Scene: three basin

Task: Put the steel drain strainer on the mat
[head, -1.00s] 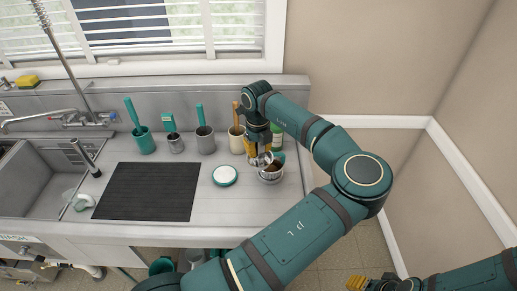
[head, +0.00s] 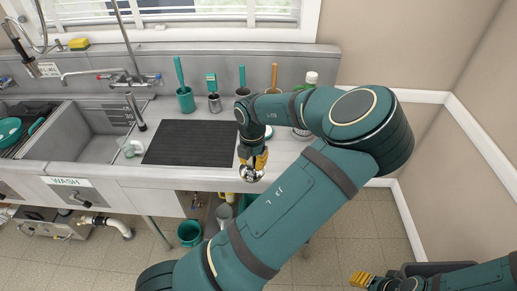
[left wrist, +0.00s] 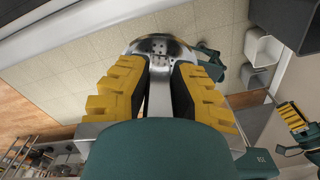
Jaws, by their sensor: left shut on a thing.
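The shiny steel drain strainer (head: 251,174) is held between the yellow fingertips of my left gripper (head: 252,160), over the counter's front edge. In the left wrist view the strainer (left wrist: 160,46) shows as a perforated steel bowl between the two fingers (left wrist: 160,78), with floor behind it. The black mat (head: 190,143) lies flat on the counter, left of the gripper. The strainer is apart from the mat, to the right of its front right corner. My right gripper (head: 360,281) is low at the bottom right; its opening is unclear.
A sink (head: 75,132) lies left of the mat. A teal brush holder (head: 185,102) and several cups stand behind the mat. A bottle (head: 311,80) and a partly hidden steel container (head: 300,133) stand at the right. The mat's surface is clear.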

